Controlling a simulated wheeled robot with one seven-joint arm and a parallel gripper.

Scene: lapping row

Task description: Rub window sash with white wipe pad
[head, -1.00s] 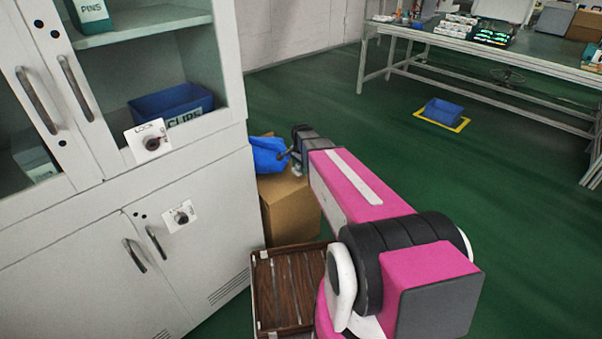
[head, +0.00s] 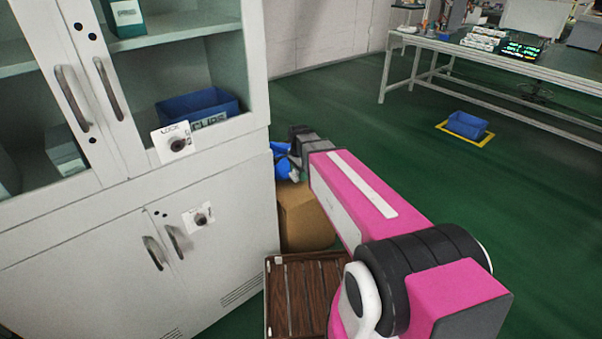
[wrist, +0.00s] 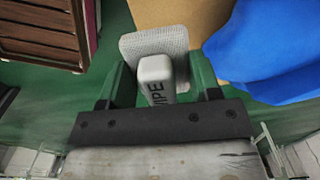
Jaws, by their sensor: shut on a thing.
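In the wrist view, my gripper (wrist: 160,84) is shut on the white wipe pad (wrist: 153,44). Its green fingers are on both sides of a white handle marked WIPE, and a flat textured pad face shows beyond it. In the head view, my gripper end lies beyond my pink arm, to the right of the cabinet, and the pad cannot be made out. No separate window sash is clear. The nearest likeness is the glazed upper doors of the white cabinet (head: 88,235) at left; I cannot tell whether these are meant. The pad is apart from them.
A cardboard box (head: 305,222) with a blue cloth or bag (head: 283,165) stands beside the cabinet. A brown slatted wooden crate (head: 305,290) is in front of it. A long workbench (head: 500,68) and a blue bin (head: 467,124) are farther back. Green floor at right is free.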

